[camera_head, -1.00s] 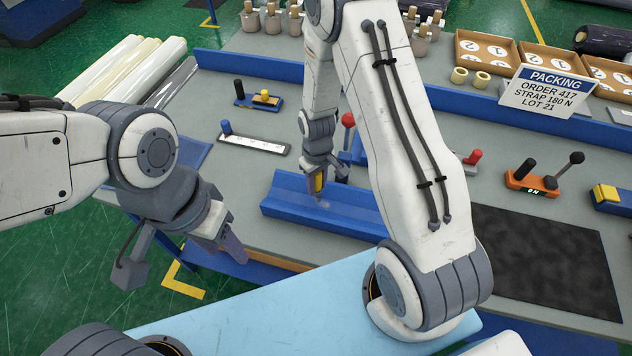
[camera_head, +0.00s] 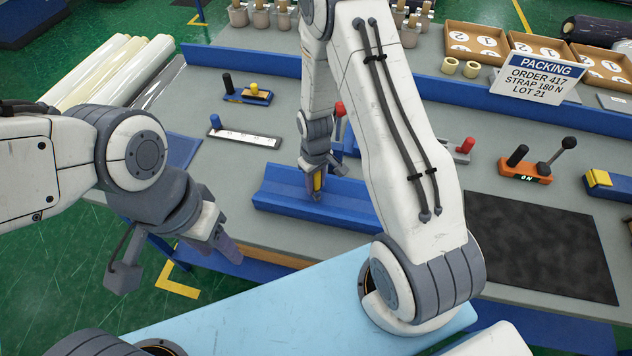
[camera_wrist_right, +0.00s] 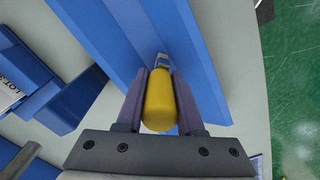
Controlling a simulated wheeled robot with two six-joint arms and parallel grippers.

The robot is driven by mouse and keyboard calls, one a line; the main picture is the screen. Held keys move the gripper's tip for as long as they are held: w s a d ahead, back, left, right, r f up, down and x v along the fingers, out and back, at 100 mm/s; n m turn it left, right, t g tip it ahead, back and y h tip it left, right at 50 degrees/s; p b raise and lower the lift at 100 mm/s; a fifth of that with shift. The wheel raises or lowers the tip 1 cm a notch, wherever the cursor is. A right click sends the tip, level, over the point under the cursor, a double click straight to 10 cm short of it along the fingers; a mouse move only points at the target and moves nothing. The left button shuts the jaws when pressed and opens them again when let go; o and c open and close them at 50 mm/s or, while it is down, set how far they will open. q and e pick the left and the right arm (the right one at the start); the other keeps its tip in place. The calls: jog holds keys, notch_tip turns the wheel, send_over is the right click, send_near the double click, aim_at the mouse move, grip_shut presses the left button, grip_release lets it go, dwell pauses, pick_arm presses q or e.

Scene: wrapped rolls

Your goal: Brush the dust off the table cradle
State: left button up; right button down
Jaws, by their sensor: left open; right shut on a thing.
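The table cradle (camera_head: 275,194) is a long blue V-shaped trough on the grey table, partly hidden by my right arm in the head view. It also runs through the right wrist view (camera_wrist_right: 105,35). My right gripper (camera_head: 318,180) is shut on a brush (camera_wrist_right: 160,100) with a yellow handle and a metal collar. The brush points down into the cradle; its bristles are hard to make out, and I cannot tell whether they touch. I cannot make out dust clearly. My left gripper (camera_head: 228,246) is open and empty, left of the cradle near the table's front edge.
Behind the cradle lie a white gauge strip (camera_head: 245,138) and a small blue block with knobs (camera_head: 247,95). A packing sign (camera_head: 540,78), an orange switch box (camera_head: 525,172) and a dark mat (camera_head: 540,245) are to the right. Wrapped rolls (camera_head: 110,70) lie at the left.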

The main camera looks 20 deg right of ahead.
jog(key=shift+w+a, duration=0.1)
jog(key=shift+a, duration=0.1)
jog(key=shift+w+a, duration=0.25)
jog(key=shift+a, duration=0.05)
notch_tip(320, 180, up, 3)
jog(key=shift+w+a+p, duration=0.1)
jog(key=shift+a+p, duration=0.05)
jog(key=shift+p, duration=0.8)
notch_tip(320, 180, up, 3)
jog(key=shift+p, duration=1.2)
jog(key=shift+r+p, duration=0.85)
jog(key=shift+r, duration=0.2)
jog(key=shift+a, duration=0.1)
